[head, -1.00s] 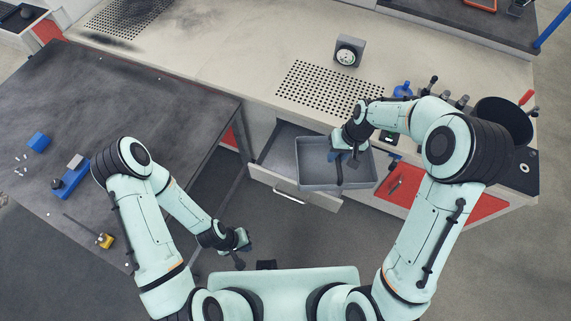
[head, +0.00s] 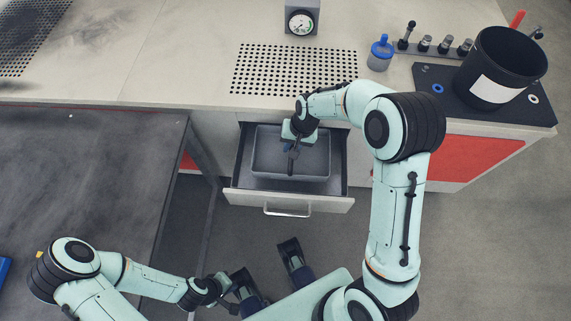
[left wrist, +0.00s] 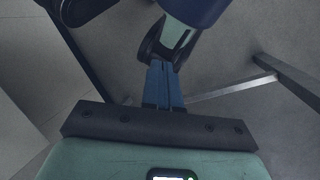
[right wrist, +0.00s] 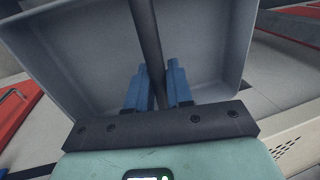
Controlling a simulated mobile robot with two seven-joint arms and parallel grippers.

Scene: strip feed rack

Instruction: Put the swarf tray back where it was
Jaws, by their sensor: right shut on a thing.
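The swarf tray (head: 262,152) is a grey, open, shallow box with a dark bar across its middle. In the head view it lies within the outline of the open drawer (head: 238,180); I cannot tell whether it rests on the drawer floor. My right gripper (head: 292,152) is over the tray's middle. In the right wrist view its blue fingers (right wrist: 158,80) are shut on the dark bar (right wrist: 146,35), with the tray (right wrist: 215,60) beyond them. My left gripper (head: 224,283) is low, left of the drawer and apart from it; its blue fingers (left wrist: 164,85) are together and empty.
The drawer front with its handle (head: 287,212) sticks out below the bench (head: 180,70). A dial gauge (head: 300,22), a blue-capped bottle (head: 380,52) and a black bin (head: 500,68) stand on the bench. A dark table (head: 80,180) is at the left.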

